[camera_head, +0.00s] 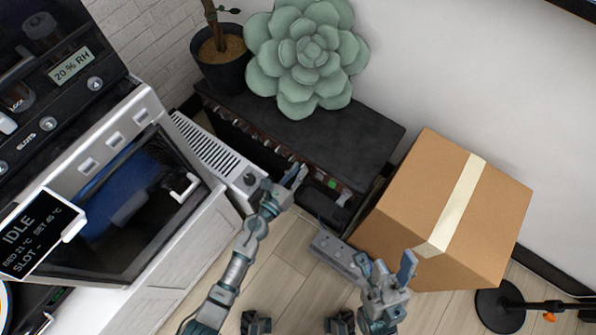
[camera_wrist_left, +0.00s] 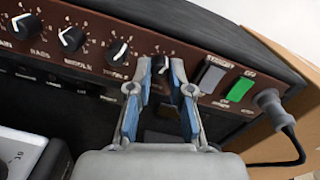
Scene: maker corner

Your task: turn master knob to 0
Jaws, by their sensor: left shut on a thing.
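The amplifier (camera_head: 350,135) is a black box against the wall with a brown control panel on its front edge. In the left wrist view, the panel (camera_wrist_left: 105,47) carries a row of dark knobs with white pointers. My left gripper (camera_head: 295,176) is at this panel. In the left wrist view, its two fingers (camera_wrist_left: 161,72) are shut on the rightmost knob (camera_wrist_left: 161,64), right of the treble knob (camera_wrist_left: 119,52). The fingers hide most of that knob, and I cannot read its pointer setting. My right gripper (camera_head: 388,270) is apart from the amplifier, fingers spread and empty.
Right of the held knob are a dark standby switch (camera_wrist_left: 210,76), a lit green switch (camera_wrist_left: 239,89) and a plugged cable (camera_wrist_left: 272,103). A cardboard box (camera_head: 455,205) stands right of the amplifier. A printer-like machine (camera_head: 120,195) stands left. A succulent (camera_head: 305,55) sits on the amplifier.

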